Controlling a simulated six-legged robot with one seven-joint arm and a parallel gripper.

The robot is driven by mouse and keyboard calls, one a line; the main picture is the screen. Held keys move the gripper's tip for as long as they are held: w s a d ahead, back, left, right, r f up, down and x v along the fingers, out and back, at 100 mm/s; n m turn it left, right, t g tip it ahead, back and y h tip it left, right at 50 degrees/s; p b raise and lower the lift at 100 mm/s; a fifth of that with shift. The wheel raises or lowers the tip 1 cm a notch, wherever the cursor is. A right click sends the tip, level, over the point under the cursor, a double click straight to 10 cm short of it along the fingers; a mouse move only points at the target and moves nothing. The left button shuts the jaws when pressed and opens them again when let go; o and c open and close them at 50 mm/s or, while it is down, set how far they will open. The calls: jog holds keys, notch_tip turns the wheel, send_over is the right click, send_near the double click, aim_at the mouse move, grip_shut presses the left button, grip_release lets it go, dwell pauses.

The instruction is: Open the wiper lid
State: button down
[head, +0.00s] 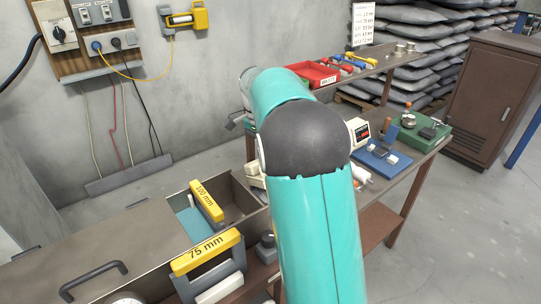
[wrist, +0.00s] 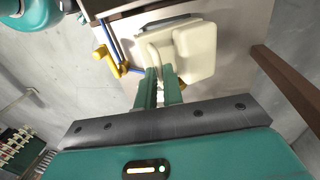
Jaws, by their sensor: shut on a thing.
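The cream wiper lid (wrist: 158,52) shows at the top middle of the wrist view, next to a larger rounded cream block (wrist: 196,52) that seems part of the same wiper. My gripper (wrist: 158,76) has its two green fingers closed on the near edge of the lid. The fingertips partly hide where they meet it. I cannot tell how far the lid is raised. In the head view, a cream part (head: 253,170) shows on the bench just left of my arm, which hides the rest of that area and my gripper.
A yellow bracket (wrist: 105,58) and blue rods stand close left of the wiper. Yellow-topped 75 mm (head: 207,252) and 100 mm (head: 207,200) frames stand nearer on the bench. A blue board (head: 382,158) and green box (head: 425,133) lie to the right.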

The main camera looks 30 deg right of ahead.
jog(key=shift+w, duration=0.65)
jog(key=w+a+f, duration=0.1)
jog(key=w, duration=0.8)
jog(key=shift+a+f, duration=0.25)
jog(key=shift+w, duration=0.1)
jog(key=c, duration=1.5)
grip_release()
jog(key=shift+r, duration=0.1)
jog(key=shift+c, duration=0.2)
